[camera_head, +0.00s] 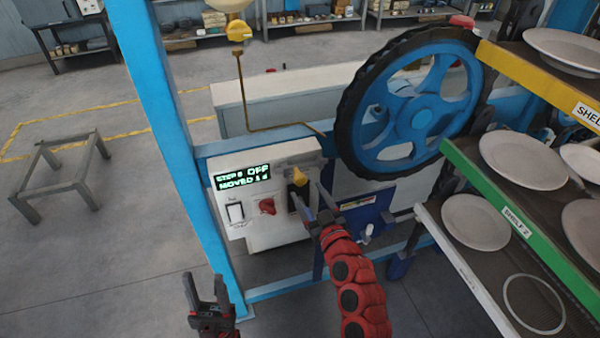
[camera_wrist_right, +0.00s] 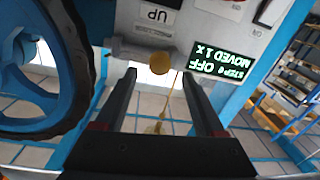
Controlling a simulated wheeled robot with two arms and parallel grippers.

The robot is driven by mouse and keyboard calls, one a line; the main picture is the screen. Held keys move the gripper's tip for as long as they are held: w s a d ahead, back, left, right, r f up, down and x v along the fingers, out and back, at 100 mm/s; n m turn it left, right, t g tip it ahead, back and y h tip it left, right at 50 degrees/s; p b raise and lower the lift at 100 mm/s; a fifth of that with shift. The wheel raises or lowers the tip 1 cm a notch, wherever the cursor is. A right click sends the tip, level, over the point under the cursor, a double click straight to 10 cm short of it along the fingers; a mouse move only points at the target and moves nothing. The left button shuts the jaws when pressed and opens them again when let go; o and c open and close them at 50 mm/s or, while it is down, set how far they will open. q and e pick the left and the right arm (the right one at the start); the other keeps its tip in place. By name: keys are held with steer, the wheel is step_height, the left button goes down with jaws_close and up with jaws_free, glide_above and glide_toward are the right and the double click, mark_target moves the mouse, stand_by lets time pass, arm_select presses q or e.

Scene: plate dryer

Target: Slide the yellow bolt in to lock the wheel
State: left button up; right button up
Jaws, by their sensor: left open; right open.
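The yellow bolt's round knob (camera_head: 299,177) is at the right side of the white control box (camera_head: 280,225), by the wheel. In the right wrist view the knob (camera_wrist_right: 161,63) is at the end of a grey horizontal cylinder, level with my fingertips and centred between them. The blue wheel (camera_head: 424,118) with its black tyre stands right of the box; its edge also shows in the right wrist view (camera_wrist_right: 75,70). My right gripper (camera_head: 311,197) is open and empty at the knob; contact cannot be told. My left gripper (camera_head: 204,278) is open and empty, low at the left.
A lit display (camera_head: 242,178) on the box reads OFF and MOVED, beside a white switch (camera_head: 236,212) and a red knob (camera_head: 267,206). A blue post (camera_head: 170,130) stands left. Plate shelves (camera_head: 500,195) crowd the right.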

mark_target(302, 183)
steer(key=p+x, duration=0.2)
steer(key=x, duration=0.4)
steer(key=shift+w, duration=0.3)
steer(key=shift+c, duration=0.2)
jaws_close()
stand_by(0.9)
steer(key=d+b, duration=0.2)
steer(key=w+d+b, duration=0.1)
steer(key=d+b, duration=0.1)
steer(key=shift+w+f+b, duration=0.1)
steer(key=shift+b, duration=0.2)
